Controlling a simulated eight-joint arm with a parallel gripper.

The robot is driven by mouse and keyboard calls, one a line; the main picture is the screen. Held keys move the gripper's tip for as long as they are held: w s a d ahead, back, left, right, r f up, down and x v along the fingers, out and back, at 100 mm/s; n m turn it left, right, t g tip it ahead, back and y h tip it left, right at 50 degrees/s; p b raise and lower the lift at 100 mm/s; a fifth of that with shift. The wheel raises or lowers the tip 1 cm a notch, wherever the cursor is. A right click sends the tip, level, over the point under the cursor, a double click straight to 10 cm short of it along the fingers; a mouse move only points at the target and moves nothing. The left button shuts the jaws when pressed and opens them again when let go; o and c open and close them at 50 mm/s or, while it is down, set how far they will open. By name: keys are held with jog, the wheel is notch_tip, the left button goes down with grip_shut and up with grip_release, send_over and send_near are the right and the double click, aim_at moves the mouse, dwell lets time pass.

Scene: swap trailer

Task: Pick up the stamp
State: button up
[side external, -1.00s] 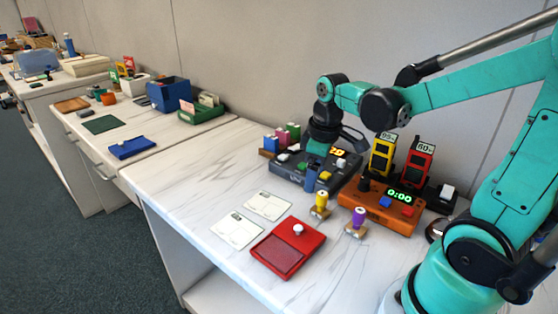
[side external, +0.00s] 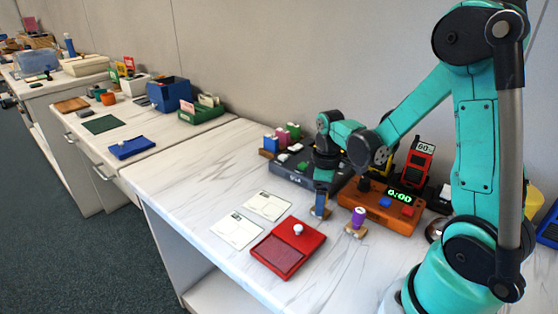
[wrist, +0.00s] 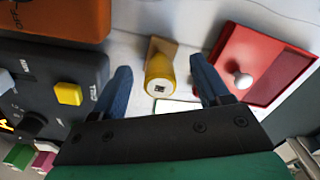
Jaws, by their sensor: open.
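A stamp with a yellow handle (wrist: 160,72) and a tan base stands on the white marbled table. In the wrist view its handle top lies between the two blue fingers of my gripper (wrist: 161,76), with gaps at both sides. The fingers are open and hold nothing.
A red ink pad with a white knob (side external: 312,239) and two white cards (side external: 237,231) (side external: 267,205) lie to the left. An orange timer box (side external: 376,213) stands close on the right. A dark console (side external: 287,173) stands behind. The table's left part is clear.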

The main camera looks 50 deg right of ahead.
grip_shut()
jog(key=shift+r, duration=0.15)
notch_tip(320, 180, up, 20)
dwell(0.8)
